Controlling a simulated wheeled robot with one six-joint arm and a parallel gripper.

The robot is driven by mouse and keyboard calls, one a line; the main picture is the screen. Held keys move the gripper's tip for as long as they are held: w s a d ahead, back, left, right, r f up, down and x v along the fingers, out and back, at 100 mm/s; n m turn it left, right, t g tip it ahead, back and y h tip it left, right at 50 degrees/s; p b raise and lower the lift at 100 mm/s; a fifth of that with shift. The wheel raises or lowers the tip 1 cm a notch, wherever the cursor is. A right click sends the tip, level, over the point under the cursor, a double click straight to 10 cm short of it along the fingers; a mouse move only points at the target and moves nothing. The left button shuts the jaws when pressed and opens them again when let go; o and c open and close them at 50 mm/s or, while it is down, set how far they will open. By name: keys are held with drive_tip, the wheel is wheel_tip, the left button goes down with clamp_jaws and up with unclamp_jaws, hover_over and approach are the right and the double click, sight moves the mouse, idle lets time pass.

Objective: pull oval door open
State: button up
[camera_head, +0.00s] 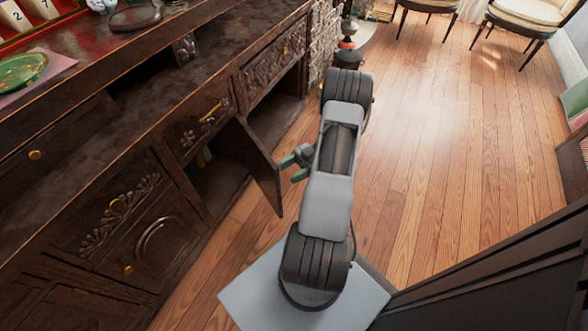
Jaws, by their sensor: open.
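A dark wooden cabinet door (257,168) stands swung out from the cabinet front, showing its inner side, with a dark compartment (215,172) behind it. Its outer face is turned away from view, so I cannot tell whether it carries an oval. A closed door (160,245) to its left has a curved, oval-like moulding and a brass knob (127,269). My gripper (291,168), with green fingers, is open beside the outer side of the swung-out door. I cannot tell whether it touches the door.
The cabinet top holds a green plate (22,72) and a dark round stand (135,18). A dark piece of furniture (500,265) stands at lower right. Chairs (525,20) are at the back. The wooden floor (450,150) between is clear.

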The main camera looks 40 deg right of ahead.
drive_tip(key=shift+s+a+r+p, duration=0.15)
drive_tip(key=shift+s+a+r, duration=0.1)
drive_tip(key=shift+s, duration=0.2)
drive_tip(key=shift+s+a+r+p, duration=0.1)
drive_tip(key=shift+s+a+r, duration=0.1)
drive_tip(key=shift+s, duration=0.25)
drive_tip(key=shift+s+a+r+p, duration=0.15)
drive_tip(key=shift+s+a+r, duration=0.1)
drive_tip(key=shift+s, duration=0.2)
